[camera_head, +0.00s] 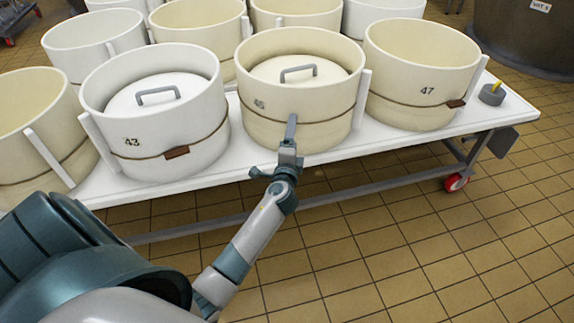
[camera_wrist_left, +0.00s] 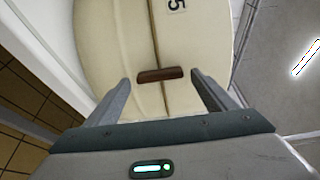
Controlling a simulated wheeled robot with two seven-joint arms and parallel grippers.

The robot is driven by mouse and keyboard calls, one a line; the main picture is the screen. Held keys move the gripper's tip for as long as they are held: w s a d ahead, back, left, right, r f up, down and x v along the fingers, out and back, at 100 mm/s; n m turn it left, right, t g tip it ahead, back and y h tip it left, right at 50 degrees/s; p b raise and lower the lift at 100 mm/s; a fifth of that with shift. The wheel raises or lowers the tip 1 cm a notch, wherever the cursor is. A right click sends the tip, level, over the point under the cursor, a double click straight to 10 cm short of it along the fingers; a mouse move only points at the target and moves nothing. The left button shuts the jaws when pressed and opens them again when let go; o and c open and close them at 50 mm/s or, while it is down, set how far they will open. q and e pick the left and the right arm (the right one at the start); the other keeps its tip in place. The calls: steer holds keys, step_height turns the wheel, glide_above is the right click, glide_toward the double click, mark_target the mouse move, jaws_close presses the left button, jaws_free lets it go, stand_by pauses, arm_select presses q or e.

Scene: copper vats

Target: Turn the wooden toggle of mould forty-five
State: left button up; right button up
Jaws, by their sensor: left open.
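Mould forty-five (camera_head: 330,103) is a cream round tub on the white table, with a grey-handled lid inside it. A thin cord runs around its side. My left gripper (camera_head: 291,128) is in front of its near wall and covers the toggle there. In the left wrist view the brown wooden toggle (camera_wrist_left: 160,75) lies across the cord on the mould's side (camera_wrist_left: 130,45). My left gripper (camera_wrist_left: 160,92) is open, with one finger on each side of the toggle. The fingers look apart from the toggle's ends. My right gripper does not show.
Mould 43 (camera_head: 190,115) stands close on the left and mould 47 (camera_head: 410,70) on the right. More moulds stand behind. A small grey weight with a yellow top (camera_head: 492,93) is on the table (camera_head: 470,125) at the right. The tiled floor in front is clear.

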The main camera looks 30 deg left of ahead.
arm_select(q)
steer(key=b+v, duration=0.1)
steer(key=v, duration=1.5)
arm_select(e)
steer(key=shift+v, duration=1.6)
arm_select(q)
steer(key=shift+w+d, duration=0.1)
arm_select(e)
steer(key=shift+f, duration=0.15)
